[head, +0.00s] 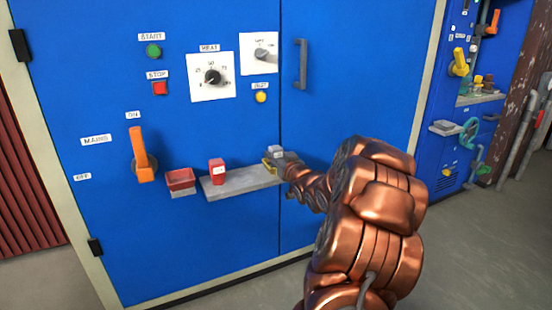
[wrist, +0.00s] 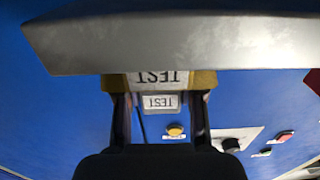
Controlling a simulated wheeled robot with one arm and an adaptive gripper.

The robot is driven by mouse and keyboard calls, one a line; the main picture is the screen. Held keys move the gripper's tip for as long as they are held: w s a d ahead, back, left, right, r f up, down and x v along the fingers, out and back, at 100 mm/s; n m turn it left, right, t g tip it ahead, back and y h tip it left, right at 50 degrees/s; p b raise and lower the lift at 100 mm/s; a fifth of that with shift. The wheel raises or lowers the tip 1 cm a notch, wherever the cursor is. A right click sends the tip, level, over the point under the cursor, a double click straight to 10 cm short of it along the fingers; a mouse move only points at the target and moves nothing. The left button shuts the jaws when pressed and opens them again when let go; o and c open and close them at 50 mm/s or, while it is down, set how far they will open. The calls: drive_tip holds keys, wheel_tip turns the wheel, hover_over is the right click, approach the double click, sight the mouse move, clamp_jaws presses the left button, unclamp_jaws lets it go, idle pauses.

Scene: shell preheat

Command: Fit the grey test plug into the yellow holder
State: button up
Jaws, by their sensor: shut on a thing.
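The grey test plug (head: 275,152) shows at the right end of the shelf, at the tip of my arm. In the wrist view, which is upside down, the plug (wrist: 160,103) carries a TEST label and sits between my two dark fingers. My gripper (head: 284,160) is shut on it. The yellow holder (head: 267,166) stands on the shelf directly below the plug, partly hidden by it and my gripper. In the wrist view the holder (wrist: 204,79) also has a TEST label and lines up with the plug. I cannot tell how deep the plug is in it.
The grey shelf (head: 228,187) also bears a red block (head: 217,172) with a white label. A red tray (head: 180,180) and an orange mains lever (head: 142,155) are to the left. A door handle (head: 301,64) and yellow button (head: 261,97) are above.

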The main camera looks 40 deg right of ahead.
drive_tip(key=shift+f, duration=0.2)
drive_tip(key=o, duration=1.2)
drive_tip(key=shift+c, duration=0.2)
drive_tip(key=shift+s+r, duration=0.15)
drive_tip(key=shift+r, duration=0.25)
drive_tip(key=p+v, duration=0.3)
drive_tip(key=v, duration=0.8)
drive_tip(key=shift+s, duration=0.35)
drive_tip(key=shift+a+f, duration=0.1)
drive_tip(key=shift+a, duration=0.05)
